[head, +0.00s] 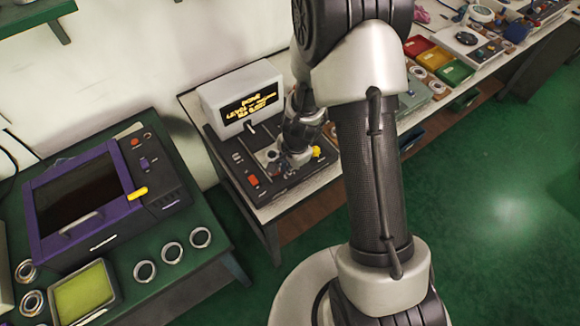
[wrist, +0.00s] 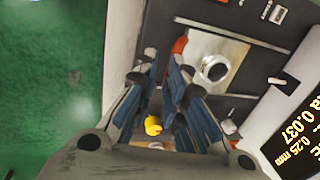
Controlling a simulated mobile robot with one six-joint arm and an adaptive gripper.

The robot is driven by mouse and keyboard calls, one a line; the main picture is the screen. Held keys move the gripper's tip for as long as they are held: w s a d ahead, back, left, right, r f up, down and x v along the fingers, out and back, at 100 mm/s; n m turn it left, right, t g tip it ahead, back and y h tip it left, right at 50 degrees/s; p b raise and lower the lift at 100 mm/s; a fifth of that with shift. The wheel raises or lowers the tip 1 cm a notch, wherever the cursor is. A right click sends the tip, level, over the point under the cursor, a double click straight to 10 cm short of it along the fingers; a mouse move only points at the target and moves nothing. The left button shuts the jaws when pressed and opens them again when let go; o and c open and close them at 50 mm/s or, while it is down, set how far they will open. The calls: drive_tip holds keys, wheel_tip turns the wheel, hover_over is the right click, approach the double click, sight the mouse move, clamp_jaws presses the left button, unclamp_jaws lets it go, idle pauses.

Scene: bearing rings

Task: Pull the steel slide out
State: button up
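The steel slide (wrist: 202,46) is a pale square metal plate on the dark panel of the gauge station (head: 232,160). A ring (wrist: 215,69) sits on it. In the head view the slide (head: 262,157) is small and partly hidden by my gripper (head: 277,165), which points down over the panel. In the wrist view my gripper (wrist: 164,60) lies just left of the slide, its fingers drawn close with a narrow gap between the tips. I see nothing held in the gap. A red-orange part (wrist: 180,45) shows at the slide's left edge, beside the right fingertip.
A yellow knob (head: 317,152) and a red button (head: 253,181) are on the panel. The lit display box (head: 242,97) stands behind it. A green table (head: 215,240) with a purple-framed device (head: 85,195) and several rings is at left. Coloured trays (head: 430,57) line the back-right bench.

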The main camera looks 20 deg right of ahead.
drive_tip(key=shift+o, duration=1.4)
drive_tip(key=shift+s+f, duration=0.3)
drive_tip(key=shift+f, duration=0.05)
drive_tip(key=shift+r, duration=0.1)
drive_tip(key=shift+w+r+p, duration=0.1)
drive_tip(key=shift+r+p, duration=0.45)
drive_tip(key=shift+r, duration=0.05)
drive_tip(key=s+d+r+p, duration=0.1)
drive_tip(key=s+r+p, duration=0.2)
drive_tip(key=r+p, duration=1.2)
wheel_tip(320, 180, up, 4)
drive_tip(key=shift+d+f, duration=0.15)
